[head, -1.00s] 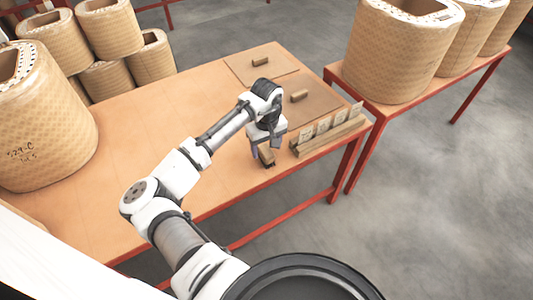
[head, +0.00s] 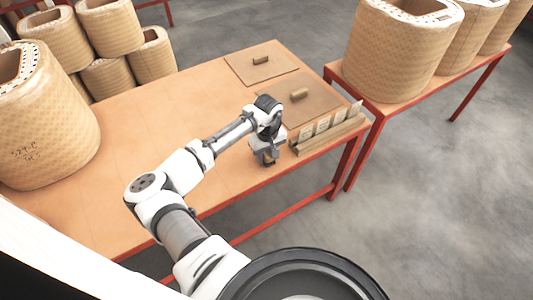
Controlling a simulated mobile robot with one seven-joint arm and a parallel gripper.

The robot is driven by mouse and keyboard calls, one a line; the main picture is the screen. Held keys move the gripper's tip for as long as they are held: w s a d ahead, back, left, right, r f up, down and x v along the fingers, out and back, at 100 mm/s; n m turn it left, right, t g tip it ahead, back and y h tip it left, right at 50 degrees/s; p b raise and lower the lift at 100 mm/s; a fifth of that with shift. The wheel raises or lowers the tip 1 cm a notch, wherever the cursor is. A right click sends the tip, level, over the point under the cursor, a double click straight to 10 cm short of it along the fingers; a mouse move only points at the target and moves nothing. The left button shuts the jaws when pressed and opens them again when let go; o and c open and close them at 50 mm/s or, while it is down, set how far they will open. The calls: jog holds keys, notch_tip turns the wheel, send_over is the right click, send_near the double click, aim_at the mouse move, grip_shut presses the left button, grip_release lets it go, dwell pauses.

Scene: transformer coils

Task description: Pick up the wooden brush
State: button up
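My gripper (head: 267,160) points down at the table's front edge, left of the card rack. Its dark fingers are small in the head view, and I cannot tell whether they are open or shut. A small brown wooden piece, perhaps the wooden brush, showed at the fingers a second ago; now the gripper mostly hides that spot. One small wooden block (head: 261,59) lies on the far board, and another small wooden block (head: 299,94) lies on the nearer board. I cannot tell whether either is a brush.
The wooden table (head: 130,130) has a wide clear area left of my arm. A wooden rack (head: 330,135) with several upright cards stands close right of my gripper. Large coils stand on the left (head: 45,120) and on the right table (head: 395,50).

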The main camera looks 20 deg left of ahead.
jog(key=c, duration=0.4)
jog(key=shift+o, duration=0.2)
jog(key=shift+r, duration=0.1)
notch_tip(320, 180, up, 20)
jog(key=b, duration=0.2)
jog(key=shift+b, duration=0.35)
jog(key=o, duration=0.4)
jog(key=shift+c, duration=1.4)
